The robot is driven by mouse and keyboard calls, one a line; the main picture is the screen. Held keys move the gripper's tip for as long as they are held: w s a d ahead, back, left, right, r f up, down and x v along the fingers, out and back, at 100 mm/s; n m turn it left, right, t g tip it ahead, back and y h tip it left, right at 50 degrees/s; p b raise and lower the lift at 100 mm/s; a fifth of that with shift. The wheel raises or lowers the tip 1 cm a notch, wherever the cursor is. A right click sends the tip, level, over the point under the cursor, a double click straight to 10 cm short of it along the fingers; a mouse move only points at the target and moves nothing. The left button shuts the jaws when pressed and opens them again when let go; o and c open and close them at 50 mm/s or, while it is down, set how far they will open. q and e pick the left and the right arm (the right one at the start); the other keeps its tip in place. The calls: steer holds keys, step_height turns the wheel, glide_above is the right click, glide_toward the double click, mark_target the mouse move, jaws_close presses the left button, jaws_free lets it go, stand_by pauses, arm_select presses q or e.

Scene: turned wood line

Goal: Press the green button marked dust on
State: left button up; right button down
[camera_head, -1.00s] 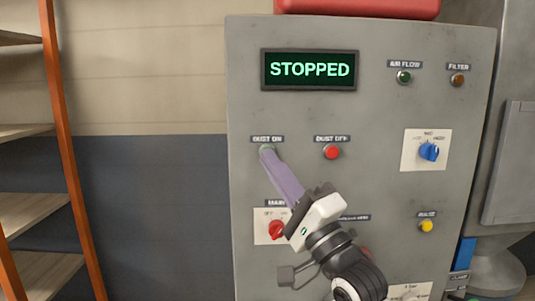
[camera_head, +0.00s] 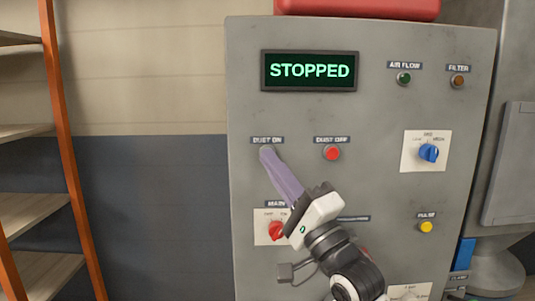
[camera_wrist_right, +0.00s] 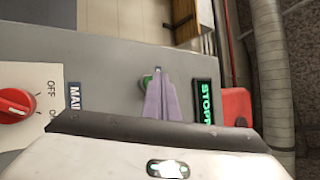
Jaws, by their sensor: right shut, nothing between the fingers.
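The grey control panel (camera_head: 380,110) fills the middle of the head view. The "DUST ON" label (camera_head: 267,140) is at its upper left. The green button under it is almost fully hidden by my fingertips in the head view; in the right wrist view a green part of the button (camera_wrist_right: 146,82) shows beside the fingers. My right gripper (camera_head: 267,153) is shut and empty, its purple fingers pointing up and left with the tips over the button. I cannot tell whether they touch it. The display (camera_head: 309,70) reads "STOPPED". My left gripper is not in view.
A red "DUST OFF" button (camera_head: 332,153) sits to the right. A red main switch (camera_head: 277,231) is below, close to my right gripper. A blue selector (camera_head: 429,153) and a yellow button (camera_head: 426,227) are farther right. A shelf with an orange post (camera_head: 70,150) stands at left.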

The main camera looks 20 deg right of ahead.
steer(key=shift+w+d, duration=0.1)
steer(key=shift+w, duration=0.25)
stand_by(0.7)
steer(key=shift+s, duration=0.15)
steer(key=shift+s+a+p, duration=0.2)
steer(key=shift+s+p, duration=0.25)
steer(key=shift+s, duration=0.15)
steer(key=s+p, duration=0.1)
steer(key=s, duration=0.1)
steer(key=s+a, duration=0.1)
steer(key=s, duration=0.2)
steer(key=shift+a+p, duration=0.2)
steer(key=shift+p, duration=0.15)
steer(key=shift+w, duration=0.1)
stand_by(0.6)
